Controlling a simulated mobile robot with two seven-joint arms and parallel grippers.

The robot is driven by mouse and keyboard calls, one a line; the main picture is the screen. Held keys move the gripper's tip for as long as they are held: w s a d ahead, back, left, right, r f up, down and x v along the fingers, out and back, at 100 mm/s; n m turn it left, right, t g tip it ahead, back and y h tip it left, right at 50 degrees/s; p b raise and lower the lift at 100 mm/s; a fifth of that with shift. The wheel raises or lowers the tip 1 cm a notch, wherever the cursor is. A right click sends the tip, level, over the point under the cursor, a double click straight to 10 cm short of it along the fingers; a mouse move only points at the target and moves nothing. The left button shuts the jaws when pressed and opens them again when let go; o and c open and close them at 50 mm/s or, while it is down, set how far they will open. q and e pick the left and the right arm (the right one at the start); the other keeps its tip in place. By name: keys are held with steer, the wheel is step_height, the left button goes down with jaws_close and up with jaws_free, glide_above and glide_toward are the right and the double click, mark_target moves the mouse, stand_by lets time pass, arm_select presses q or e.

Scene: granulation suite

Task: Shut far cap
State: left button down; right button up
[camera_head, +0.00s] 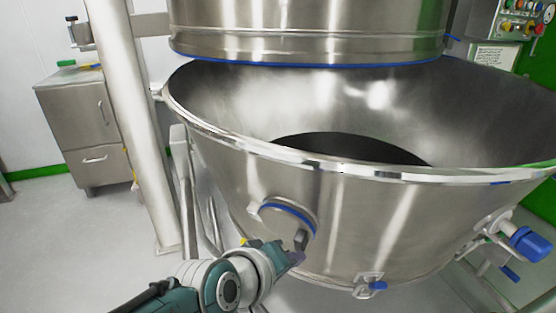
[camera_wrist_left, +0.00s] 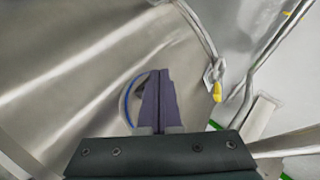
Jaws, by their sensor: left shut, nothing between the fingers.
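A round metal cap (camera_head: 286,222) with a blue ring sits on the side of the large steel bowl (camera_head: 345,225). A dark knob or latch (camera_head: 301,240) shows at its lower right edge. I cannot tell whether this cap is fully seated. My left gripper (camera_head: 297,257) is shut and empty, just below the dark knob; whether it touches is unclear. In the left wrist view, the shut fingers (camera_wrist_left: 159,74) cover much of the cap, and part of its blue ring (camera_wrist_left: 127,100) shows to their left. My right gripper is not in view.
A fitting with a blue handle (camera_head: 530,243) sticks out at the bowl's right. A small blue-tipped latch (camera_head: 376,286) is low on the bowl. A white post (camera_head: 125,120) and a steel cabinet (camera_head: 80,125) stand at left. The floor (camera_head: 80,240) at left is clear.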

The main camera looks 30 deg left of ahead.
arm_select(q)
steer(key=shift+w+d+r, duration=0.1)
steer(key=shift+w+d, duration=0.1)
steer(key=shift+w, duration=0.15)
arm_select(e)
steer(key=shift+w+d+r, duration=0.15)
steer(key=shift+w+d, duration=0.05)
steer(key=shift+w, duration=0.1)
